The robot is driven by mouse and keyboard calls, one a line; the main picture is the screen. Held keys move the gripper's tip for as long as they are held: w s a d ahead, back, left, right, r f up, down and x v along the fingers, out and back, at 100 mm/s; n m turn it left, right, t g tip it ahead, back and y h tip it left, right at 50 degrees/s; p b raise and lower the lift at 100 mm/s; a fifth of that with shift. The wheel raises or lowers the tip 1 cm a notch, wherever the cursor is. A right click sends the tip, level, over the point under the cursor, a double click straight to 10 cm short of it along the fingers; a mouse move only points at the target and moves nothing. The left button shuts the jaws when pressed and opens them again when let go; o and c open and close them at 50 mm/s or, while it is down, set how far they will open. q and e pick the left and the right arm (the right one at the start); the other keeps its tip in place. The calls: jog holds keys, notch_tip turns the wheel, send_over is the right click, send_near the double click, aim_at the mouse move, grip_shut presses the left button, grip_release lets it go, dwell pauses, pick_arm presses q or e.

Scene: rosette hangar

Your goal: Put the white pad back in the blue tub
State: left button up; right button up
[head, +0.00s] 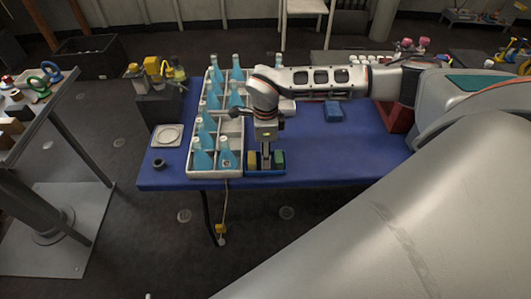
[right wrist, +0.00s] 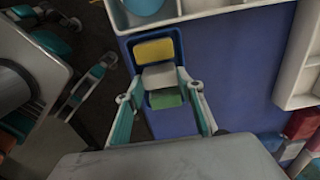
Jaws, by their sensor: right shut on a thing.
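The blue tub (head: 265,173) stands at the front of the blue table, right of the bottle crate. It also shows in the right wrist view (right wrist: 179,46). A yellow pad (right wrist: 154,51) and a green pad (right wrist: 165,98) sit at its two ends. The white pad (right wrist: 160,76) is between them, in line with the tub's middle. My right gripper (head: 266,164) points down over the tub's middle and is shut on the white pad. In the head view the gripper hides the white pad. Whether the pad touches the tub floor cannot be told. My left gripper is not in view.
A white crate (head: 202,174) of blue bottles stands close left of the tub. A square white dish (head: 167,135) and a dark ring (head: 158,163) lie farther left. A blue block (head: 333,110) lies behind. The table (head: 345,155) right of the tub is clear.

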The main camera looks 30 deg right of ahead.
jog(key=shift+f, duration=0.1)
jog(key=o, duration=1.1)
